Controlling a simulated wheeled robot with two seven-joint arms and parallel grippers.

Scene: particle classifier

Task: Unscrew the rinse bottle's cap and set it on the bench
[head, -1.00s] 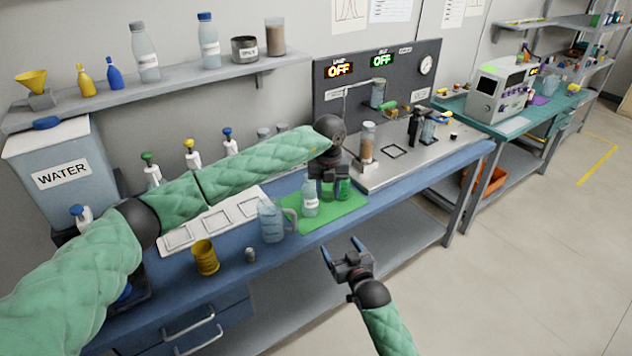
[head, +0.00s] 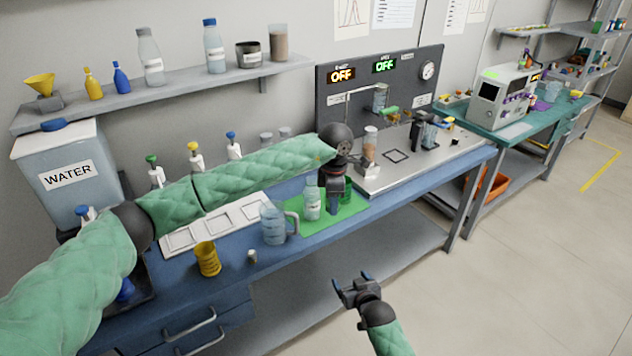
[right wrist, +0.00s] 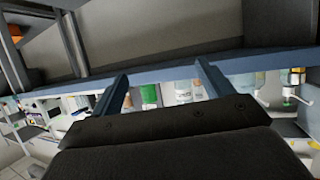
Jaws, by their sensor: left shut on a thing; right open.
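The rinse bottle (head: 312,203), clear with a pale label, stands upright on the green mat (head: 290,228); no cap shows on its top. My left gripper (head: 334,209) points down just right of it, low over the mat. It is shut on the cap, which its fingers hide. My right gripper (head: 352,279) is open and empty in front of the bench, below its edge. In the right wrist view its open fingers (right wrist: 161,70) frame the bench edge, and the bottle (right wrist: 183,92) appears upside down beyond.
A green container (head: 347,190) stands close behind my left gripper. A handled jug (head: 272,223) is left of the bottle. A yellow cup (head: 207,258) and small pale cylinder (head: 252,256) stand near the front edge. A steel plate (head: 440,158) with apparatus lies right.

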